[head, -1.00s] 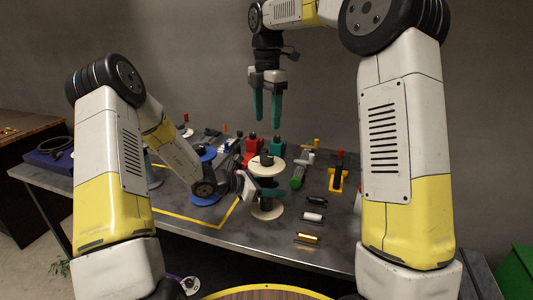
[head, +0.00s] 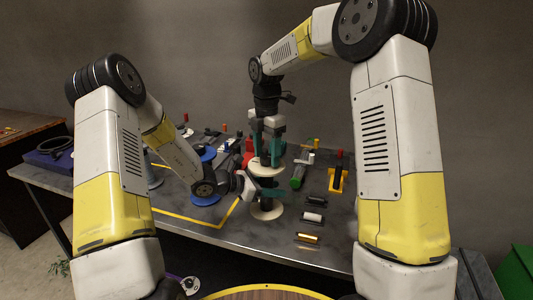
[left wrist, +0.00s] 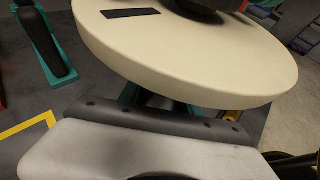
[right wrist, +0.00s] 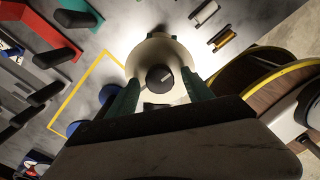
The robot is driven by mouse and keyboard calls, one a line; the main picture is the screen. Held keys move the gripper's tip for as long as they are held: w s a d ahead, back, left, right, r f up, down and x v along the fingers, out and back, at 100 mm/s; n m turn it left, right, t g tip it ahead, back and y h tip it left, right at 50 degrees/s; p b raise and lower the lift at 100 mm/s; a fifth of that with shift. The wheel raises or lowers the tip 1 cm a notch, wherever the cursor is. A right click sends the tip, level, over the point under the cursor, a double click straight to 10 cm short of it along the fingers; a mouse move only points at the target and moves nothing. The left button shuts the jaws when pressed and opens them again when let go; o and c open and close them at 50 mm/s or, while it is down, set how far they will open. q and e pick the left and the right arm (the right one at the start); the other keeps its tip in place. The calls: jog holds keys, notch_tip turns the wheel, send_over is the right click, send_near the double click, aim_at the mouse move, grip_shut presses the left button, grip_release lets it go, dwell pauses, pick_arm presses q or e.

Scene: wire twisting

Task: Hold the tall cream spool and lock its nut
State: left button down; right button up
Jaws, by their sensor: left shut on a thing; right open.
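The tall cream spool (head: 266,214) stands upright near the front edge of the grey table. Its cream top disc (left wrist: 200,50) fills the upper left wrist view. My left gripper (head: 262,191) is shut on the spool's dark middle, below the top disc; its fingertips are mostly hidden in the left wrist view. The dark round nut (right wrist: 159,78) sits at the centre of the spool's top in the right wrist view. My right gripper (head: 268,162) points down over the spool top, open, with one teal finger on each side of the nut. I cannot tell whether the fingers touch the nut.
A blue spool (head: 205,198) stands left of the cream spool. A green-grey tool (head: 299,178), a yellow holder (head: 337,180) and small cylinders (head: 313,217) lie to the right. Yellow tape (head: 190,218) marks the table. A round wooden top (head: 265,294) is in front.

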grip_shut()
